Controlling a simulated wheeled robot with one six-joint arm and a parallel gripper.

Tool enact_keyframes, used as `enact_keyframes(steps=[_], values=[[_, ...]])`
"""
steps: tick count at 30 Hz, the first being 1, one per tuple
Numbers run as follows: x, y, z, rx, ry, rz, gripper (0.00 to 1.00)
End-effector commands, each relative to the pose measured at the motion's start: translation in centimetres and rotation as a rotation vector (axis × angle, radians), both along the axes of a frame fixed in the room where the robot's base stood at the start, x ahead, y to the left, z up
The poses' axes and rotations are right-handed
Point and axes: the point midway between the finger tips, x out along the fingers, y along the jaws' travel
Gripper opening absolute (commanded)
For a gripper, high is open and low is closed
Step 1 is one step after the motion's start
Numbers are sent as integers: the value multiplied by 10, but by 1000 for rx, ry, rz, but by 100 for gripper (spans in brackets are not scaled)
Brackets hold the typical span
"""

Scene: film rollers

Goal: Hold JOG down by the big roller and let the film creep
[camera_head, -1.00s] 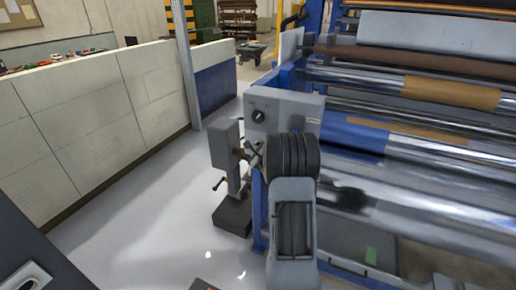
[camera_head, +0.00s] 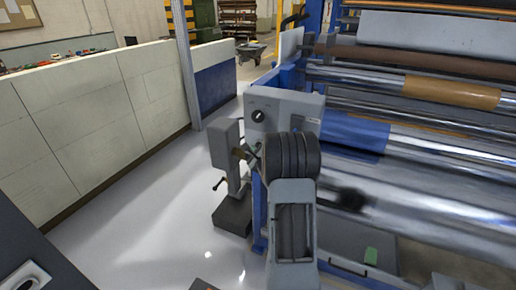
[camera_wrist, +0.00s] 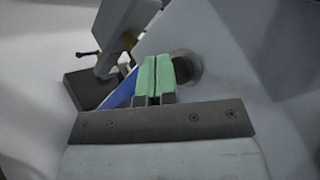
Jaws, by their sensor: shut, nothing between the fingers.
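A grey control box (camera_head: 285,108) with a black knob (camera_head: 258,116) stands at the left end of the machine in the head view. I cannot make out a button marked JOG; my arm covers the lower part of the box. A large shiny roller (camera_head: 425,208) runs to the right of the box. My gripper (camera_wrist: 157,66) is shut and empty in the wrist view, its two green fingertips together. They are in front of a grey panel (camera_wrist: 215,75), just left of a dark round part (camera_wrist: 187,67) that they partly overlap. I cannot tell whether they touch it.
A grey post-mounted unit (camera_head: 225,145) on a dark base (camera_head: 232,214) stands left of the box, close to my arm. A pale low wall (camera_head: 100,115) runs along the left. The floor (camera_head: 140,215) between is clear. A cart (camera_head: 251,51) stands far back.

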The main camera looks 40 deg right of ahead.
Motion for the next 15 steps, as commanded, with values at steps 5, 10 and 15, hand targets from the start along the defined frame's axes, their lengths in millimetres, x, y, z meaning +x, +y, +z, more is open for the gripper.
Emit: enact_keyframes(steps=[5, 10, 15], values=[[0, 1, 0, 0, 0, 0, 0], [-1, 2, 0, -1, 0, 1, 0], [-7, 15, 0, 0, 1, 2, 0]])
